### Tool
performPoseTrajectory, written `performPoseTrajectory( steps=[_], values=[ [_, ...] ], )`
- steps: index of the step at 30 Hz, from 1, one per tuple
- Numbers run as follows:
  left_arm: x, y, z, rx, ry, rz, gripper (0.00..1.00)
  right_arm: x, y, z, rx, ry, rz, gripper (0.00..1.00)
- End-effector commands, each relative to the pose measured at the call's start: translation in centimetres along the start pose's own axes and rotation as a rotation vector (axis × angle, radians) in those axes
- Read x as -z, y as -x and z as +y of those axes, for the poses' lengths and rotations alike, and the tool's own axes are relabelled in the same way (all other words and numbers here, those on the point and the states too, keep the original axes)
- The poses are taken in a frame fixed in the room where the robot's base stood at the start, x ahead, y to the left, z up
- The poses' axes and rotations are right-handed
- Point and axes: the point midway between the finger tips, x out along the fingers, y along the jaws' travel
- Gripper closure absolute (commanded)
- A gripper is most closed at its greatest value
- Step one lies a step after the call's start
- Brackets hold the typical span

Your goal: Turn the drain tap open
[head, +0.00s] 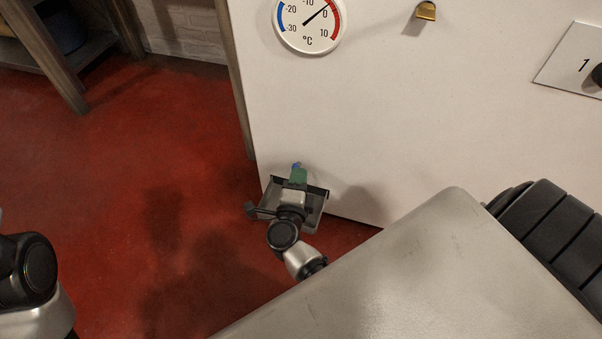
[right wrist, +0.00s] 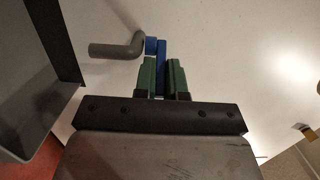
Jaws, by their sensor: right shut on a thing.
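The drain tap shows a grey bent spout (right wrist: 112,49) and a blue handle (right wrist: 161,62) in the right wrist view, low on a white panel. In the head view only a small blue bit of the handle (head: 296,165) shows past my gripper. My right gripper (head: 299,175) has green fingers, also seen in the right wrist view (right wrist: 164,80). They are shut on the blue handle, one on each side. The handle points from the tap toward my palm. My left gripper is out of the head view; only part of the left arm shows.
The white panel (head: 400,120) carries a round thermometer (head: 308,22), a brass piece (head: 426,12) and a plate marked 1 (head: 572,60). A grey tray (head: 318,206) sits below the tap, close to my right gripper. Red floor (head: 130,160) is open at left. A wooden bench (head: 60,75) stands behind.

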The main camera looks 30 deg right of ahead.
Motion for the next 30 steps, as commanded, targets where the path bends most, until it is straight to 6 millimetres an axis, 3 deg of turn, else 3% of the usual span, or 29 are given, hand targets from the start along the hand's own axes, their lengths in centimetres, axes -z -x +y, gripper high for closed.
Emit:
performPoseTrajectory(
  steps=[18,19,24,30],
  values=[
    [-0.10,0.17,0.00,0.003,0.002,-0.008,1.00,-0.07,0.08,0.14,-0.002,0.001,0.048,1.00],
    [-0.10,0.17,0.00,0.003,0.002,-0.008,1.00,-0.07,0.07,0.14,-0.002,0.001,0.048,0.88],
    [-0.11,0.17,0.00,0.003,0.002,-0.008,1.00,-0.08,0.05,0.15,-0.002,0.001,0.047,0.64],
    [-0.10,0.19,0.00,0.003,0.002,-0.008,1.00,-0.06,0.06,0.29,-0.005,0.003,0.046,0.64]
  ],
)
